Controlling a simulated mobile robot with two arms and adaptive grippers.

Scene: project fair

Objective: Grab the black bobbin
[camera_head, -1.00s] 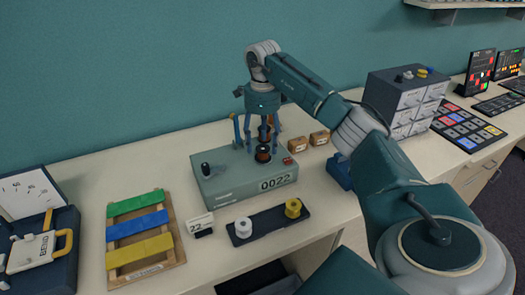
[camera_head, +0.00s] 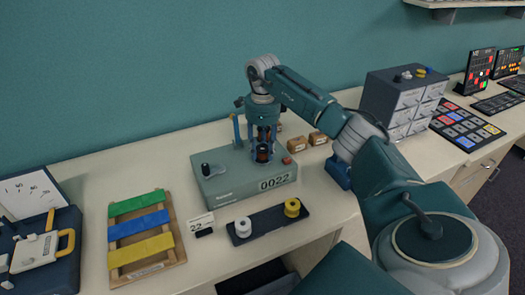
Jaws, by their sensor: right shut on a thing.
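The black bobbin (camera_head: 262,156) stands on the grey-green machine labelled 0022 (camera_head: 222,183), towards its right side. My right gripper (camera_head: 263,150) comes down over it from above, and its fingers are shut around the bobbin. The fingers hide part of the bobbin, and I cannot tell whether it is lifted. My left gripper is not in view.
A dark tray (camera_head: 265,222) with a white bobbin (camera_head: 243,228) and a yellow bobbin (camera_head: 292,207) lies in front of the machine. A blue post (camera_head: 237,130) stands behind the fingers. A drawer cabinet (camera_head: 400,100) and small brown boxes (camera_head: 298,144) are to the right.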

